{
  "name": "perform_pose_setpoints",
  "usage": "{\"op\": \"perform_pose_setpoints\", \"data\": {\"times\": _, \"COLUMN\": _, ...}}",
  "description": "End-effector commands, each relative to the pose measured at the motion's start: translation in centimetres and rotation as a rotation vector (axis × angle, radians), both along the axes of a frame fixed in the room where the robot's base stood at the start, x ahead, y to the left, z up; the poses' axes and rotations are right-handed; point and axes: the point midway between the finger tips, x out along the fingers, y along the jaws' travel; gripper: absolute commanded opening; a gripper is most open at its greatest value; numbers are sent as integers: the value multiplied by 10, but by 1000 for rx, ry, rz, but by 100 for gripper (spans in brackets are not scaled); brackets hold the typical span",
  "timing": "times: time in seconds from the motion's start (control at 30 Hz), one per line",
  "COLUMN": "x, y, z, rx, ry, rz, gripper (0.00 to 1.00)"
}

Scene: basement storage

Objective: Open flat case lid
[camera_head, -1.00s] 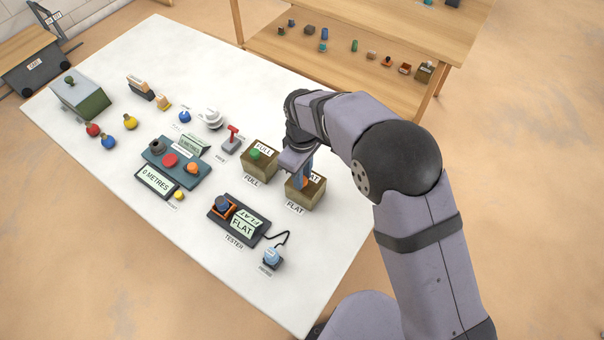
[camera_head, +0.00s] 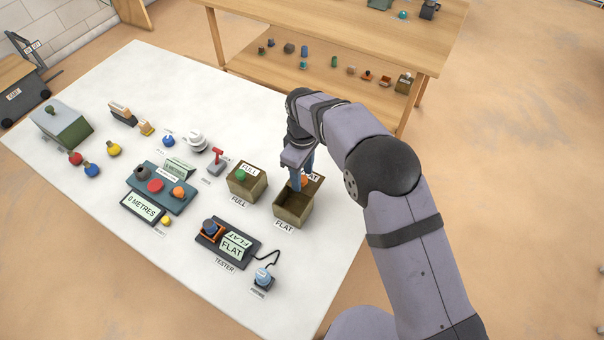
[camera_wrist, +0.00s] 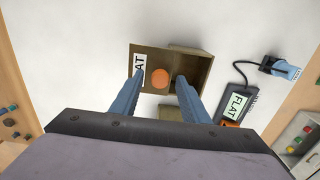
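The flat case (camera_head: 291,218) is an olive box on the white table, with a FLAT label on the table before it. Its front part is open and the hollow inside shows. Its lid, with an orange knob (camera_head: 304,181) and a FLAT label, covers only the back part; the wrist view also shows the knob (camera_wrist: 160,78) beside the open hollow. My gripper (camera_wrist: 160,75) is over the lid, its blue fingers on either side of the knob with visible gaps. The fingers partly hide the lid in the head view.
The full case (camera_head: 246,187) with a green knob stands close to the left. The tester (camera_head: 225,244) and its cabled plug (camera_head: 263,279) lie in front. A teal panel (camera_head: 160,190) is further left. A wooden shelf (camera_head: 340,45) stands behind the table.

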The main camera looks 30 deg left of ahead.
Motion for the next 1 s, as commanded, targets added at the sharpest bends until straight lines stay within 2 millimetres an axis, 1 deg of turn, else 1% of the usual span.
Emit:
{"op": "perform_pose_setpoints", "data": {"times": 0.27, "x": 0, "y": 0, "z": 1, "rx": -1, "ry": 0, "rz": 0, "gripper": 41}}
{"op": "perform_pose_setpoints", "data": {"times": 0.37, "x": 0, "y": 0, "z": 6, "rx": 0, "ry": -1, "rz": 0, "gripper": 41}}
{"op": "perform_pose_setpoints", "data": {"times": 0.47, "x": 0, "y": 0, "z": 15, "rx": 1, "ry": -1, "rz": 0, "gripper": 41}}
{"op": "perform_pose_setpoints", "data": {"times": 0.8, "x": 0, "y": 0, "z": 60, "rx": 2, "ry": -2, "rz": 0, "gripper": 41}}
{"op": "perform_pose_setpoints", "data": {"times": 1.0, "x": 0, "y": 0, "z": 72, "rx": 0, "ry": 0, "rz": 0, "gripper": 41}}
